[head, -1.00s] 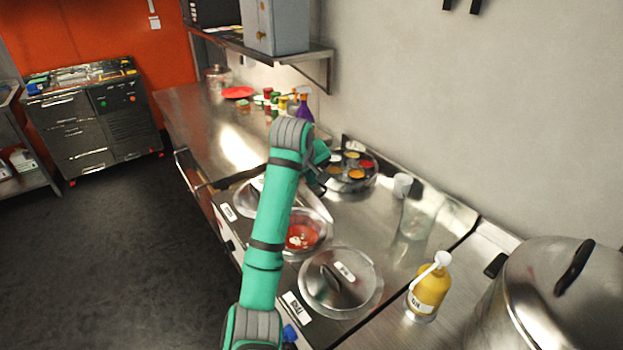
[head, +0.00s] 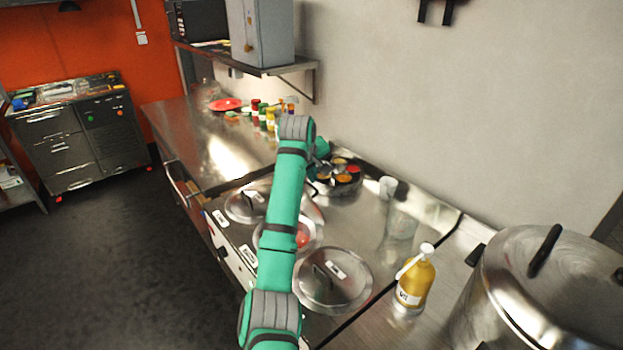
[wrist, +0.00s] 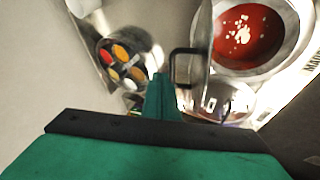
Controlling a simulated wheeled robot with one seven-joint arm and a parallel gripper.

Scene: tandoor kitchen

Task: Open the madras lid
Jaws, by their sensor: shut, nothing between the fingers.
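The madras pot (wrist: 246,38) holds red sauce with white bits and stands uncovered at the top right of the wrist view. In the head view its red sauce (head: 302,239) shows partly behind my arm. The metal lid (wrist: 204,45) is seen nearly edge-on beside the pot, tilted up, with its dark handle (wrist: 181,66) facing my gripper. My gripper (wrist: 161,84) is shut and empty, close to the handle; I cannot tell if they touch. In the head view my arm hides much of the lid and pot.
Covered pots with lids (head: 245,204) (head: 350,292) flank the madras pot. A round spice tray (head: 346,183) lies behind, near the wall. A glass jar (head: 401,221), a yellow bottle (head: 415,283) and a big pot (head: 545,290) stand to the right.

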